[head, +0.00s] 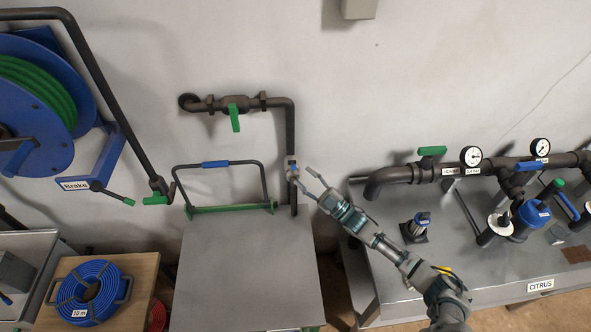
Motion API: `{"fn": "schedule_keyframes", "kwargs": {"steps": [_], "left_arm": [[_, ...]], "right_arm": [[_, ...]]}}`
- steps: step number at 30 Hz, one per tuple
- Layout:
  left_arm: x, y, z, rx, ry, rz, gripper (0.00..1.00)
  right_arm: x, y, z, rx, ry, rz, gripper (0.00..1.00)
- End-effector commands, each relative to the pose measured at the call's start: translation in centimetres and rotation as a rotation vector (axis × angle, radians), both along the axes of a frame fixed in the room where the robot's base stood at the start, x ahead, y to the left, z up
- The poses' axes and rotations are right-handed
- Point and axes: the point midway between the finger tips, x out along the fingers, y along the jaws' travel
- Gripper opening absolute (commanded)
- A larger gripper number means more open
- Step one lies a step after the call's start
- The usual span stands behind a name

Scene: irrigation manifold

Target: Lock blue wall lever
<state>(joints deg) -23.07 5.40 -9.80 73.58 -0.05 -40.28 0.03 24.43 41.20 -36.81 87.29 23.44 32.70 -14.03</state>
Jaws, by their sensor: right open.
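A dark pipe (290,125) on the wall runs right from a flange and bends down. A small blue part (292,164) sits on its downward leg, probably the blue wall lever; it is too small to tell its exact position or whether it is locked. My right gripper (301,177) is open, its fingertips just below and right of the blue part. I cannot tell whether they touch it. A green lever (235,117) hangs down from the valve on the pipe's upper run. My left gripper is not in view.
A grey cart (245,275) with a blue-gripped handle (215,163) stands below the pipe. At right, a manifold bench (540,290) holds pipes, gauges and a blue filter (530,218). A blue hose reel (35,105) is at left, above a blue coil (90,292).

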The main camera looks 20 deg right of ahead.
Motion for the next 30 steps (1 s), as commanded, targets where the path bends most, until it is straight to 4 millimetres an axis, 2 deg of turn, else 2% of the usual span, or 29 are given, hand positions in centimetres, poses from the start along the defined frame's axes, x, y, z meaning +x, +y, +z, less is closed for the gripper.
{"fn": "schedule_keyframes", "kwargs": {"steps": [3, 9, 20, 25, 26, 30], "left_arm": [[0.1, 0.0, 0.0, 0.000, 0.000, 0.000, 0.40], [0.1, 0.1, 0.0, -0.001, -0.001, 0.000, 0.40], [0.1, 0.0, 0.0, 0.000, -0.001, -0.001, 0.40], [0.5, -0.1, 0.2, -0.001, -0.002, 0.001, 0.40], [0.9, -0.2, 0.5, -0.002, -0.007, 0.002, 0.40], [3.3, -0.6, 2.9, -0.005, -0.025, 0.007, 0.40]], "right_arm": [[-2.0, -1.4, -1.3, -0.001, 0.003, 0.000, 0.44], [-4.1, -2.9, -2.4, -0.002, 0.001, 0.000, 0.44], [-4.6, -3.4, -2.7, -0.001, -0.002, 0.001, 0.44], [-4.2, -3.4, -2.6, 0.025, 0.013, 0.033, 0.04], [-4.0, -3.4, -2.5, 0.041, 0.024, 0.051, 0.00], [-2.3, -3.5, -1.6, 0.169, 0.130, 0.216, 0.00]]}}
